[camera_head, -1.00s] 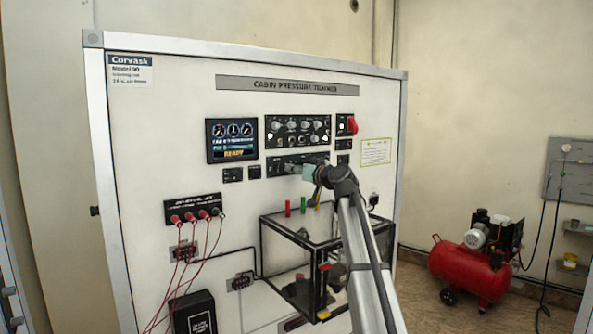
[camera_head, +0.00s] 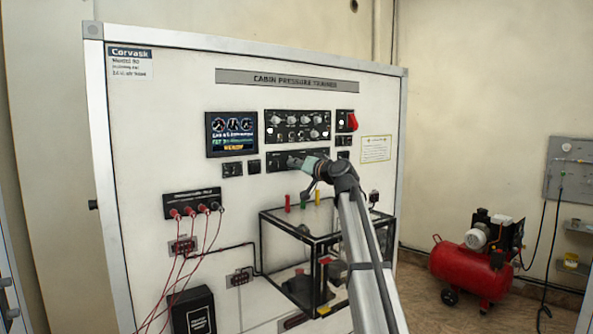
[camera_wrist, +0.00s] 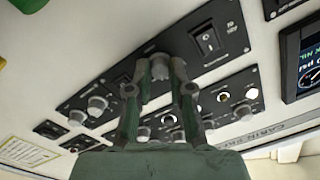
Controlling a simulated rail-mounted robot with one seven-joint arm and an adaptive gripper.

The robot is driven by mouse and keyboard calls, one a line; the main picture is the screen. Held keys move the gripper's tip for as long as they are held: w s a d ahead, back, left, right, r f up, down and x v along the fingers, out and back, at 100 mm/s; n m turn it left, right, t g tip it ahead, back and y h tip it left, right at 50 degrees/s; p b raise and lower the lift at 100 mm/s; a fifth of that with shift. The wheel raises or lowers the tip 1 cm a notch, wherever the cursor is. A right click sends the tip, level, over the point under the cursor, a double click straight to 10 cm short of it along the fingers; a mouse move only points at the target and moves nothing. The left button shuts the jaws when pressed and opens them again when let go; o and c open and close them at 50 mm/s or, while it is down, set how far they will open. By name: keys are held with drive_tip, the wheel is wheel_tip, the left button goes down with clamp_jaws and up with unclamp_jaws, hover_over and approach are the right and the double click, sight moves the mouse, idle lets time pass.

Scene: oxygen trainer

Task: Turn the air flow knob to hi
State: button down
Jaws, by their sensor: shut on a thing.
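A grey round knob (camera_wrist: 160,67) sits on a black control panel (camera_wrist: 208,65) beside a rocker switch (camera_wrist: 208,40) in the wrist view. My gripper (camera_wrist: 158,75) has its two dark fingers closed on either side of this knob. The panel's lettering is too small and tilted to read, so I cannot tell the knob's setting. In the head view my gripper (camera_head: 296,163) is at the lower black panel (camera_head: 318,154), under the larger knob panel (camera_head: 298,114). The gripper and wrist hide part of the lower panel there.
A display (camera_head: 231,134) is left of the panels and a red lever (camera_head: 352,122) to their right. Below my arm stands a clear box (camera_head: 283,240) with coloured posts on top. Red cables (camera_head: 180,255) hang at lower left. A red compressor (camera_head: 470,268) stands at far right.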

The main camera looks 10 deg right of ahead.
drive_tip(key=m, duration=0.5)
drive_tip(key=shift+m+b, duration=0.35)
drive_tip(key=shift+m, duration=0.05)
idle(0.3)
drive_tip(key=c, duration=1)
unclamp_jaws()
drive_tip(key=shift+c, duration=0.2)
drive_tip(key=v, duration=1.2)
drive_tip(key=shift+a+f, duration=0.1)
drive_tip(key=shift+a, duration=0.05)
